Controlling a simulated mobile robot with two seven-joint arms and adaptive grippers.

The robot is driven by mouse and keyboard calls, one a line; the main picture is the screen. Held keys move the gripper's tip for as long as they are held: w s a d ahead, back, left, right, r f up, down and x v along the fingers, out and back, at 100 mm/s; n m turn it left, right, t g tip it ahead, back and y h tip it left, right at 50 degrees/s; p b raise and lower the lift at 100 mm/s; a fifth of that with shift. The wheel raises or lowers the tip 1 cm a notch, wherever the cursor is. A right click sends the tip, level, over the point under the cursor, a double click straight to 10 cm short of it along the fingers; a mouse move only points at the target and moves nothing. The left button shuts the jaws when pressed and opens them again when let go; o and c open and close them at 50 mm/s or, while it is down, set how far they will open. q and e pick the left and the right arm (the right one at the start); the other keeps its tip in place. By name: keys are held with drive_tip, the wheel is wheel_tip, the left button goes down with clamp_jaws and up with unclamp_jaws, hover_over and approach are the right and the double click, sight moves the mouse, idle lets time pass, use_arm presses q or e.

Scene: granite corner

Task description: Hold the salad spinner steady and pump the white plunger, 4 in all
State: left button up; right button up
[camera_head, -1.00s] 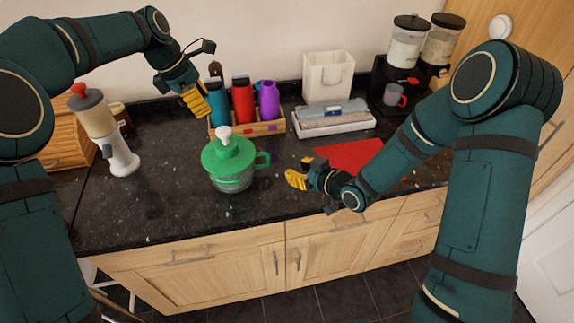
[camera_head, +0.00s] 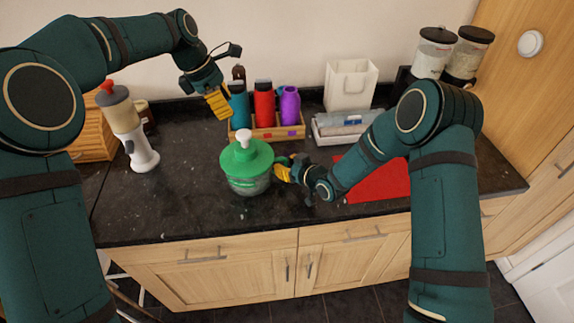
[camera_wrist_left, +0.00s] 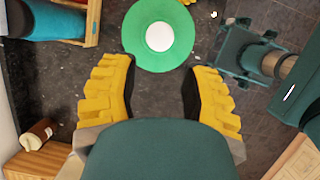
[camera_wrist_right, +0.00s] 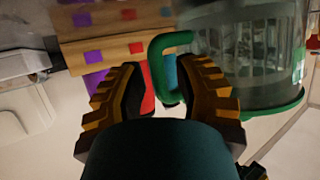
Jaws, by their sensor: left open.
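The salad spinner stands upright on the dark counter, with a clear bowl (camera_head: 249,186), a green lid (camera_head: 246,160) and a white plunger (camera_head: 243,137) raised on top. The plunger also shows from above in the left wrist view (camera_wrist_left: 159,36). My left gripper (camera_head: 219,105) is open and empty, above and behind the spinner. My right gripper (camera_head: 281,171) is at the spinner's right side. In the right wrist view, the green handle (camera_wrist_right: 160,45) lies between its fingers, with visible gaps beside it, so the gripper looks open.
A wooden caddy (camera_head: 268,133) with teal, red and purple bottles stands behind the spinner. A white-and-red dispenser (camera_head: 133,130) stands at left. A red mat (camera_head: 377,187) lies at right under my right arm.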

clamp_jaws()
use_arm(q)
clamp_jaws()
idle(1.3)
